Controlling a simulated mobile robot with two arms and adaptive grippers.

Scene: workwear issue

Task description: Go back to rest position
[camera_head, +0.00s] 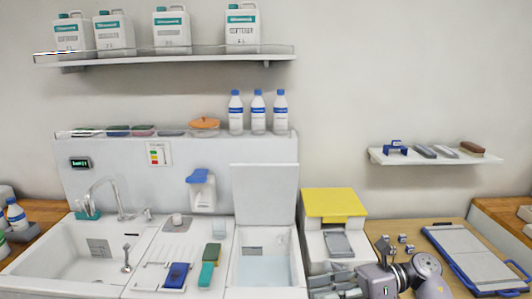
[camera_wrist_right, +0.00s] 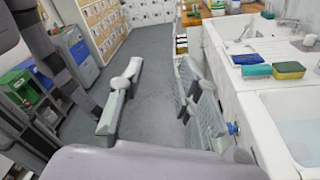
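My right gripper (camera_head: 335,284) shows at the bottom of the head view, in front of the yellow-topped white unit. Its wrist and arm come in from the lower right. In the right wrist view, its grey fingers (camera_wrist_right: 158,95) stand well apart. Only bare grey floor shows between them, so the gripper is open and empty. My left gripper is in neither view.
The sink (camera_head: 60,262) is at the left. An open-lidded basin (camera_head: 265,195) holds pale liquid. The yellow-topped unit (camera_head: 334,203) and a blue-edged board (camera_head: 468,255) lie near my right arm. In the wrist view, the counter edge runs along the right; floor (camera_wrist_right: 160,60) is clear.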

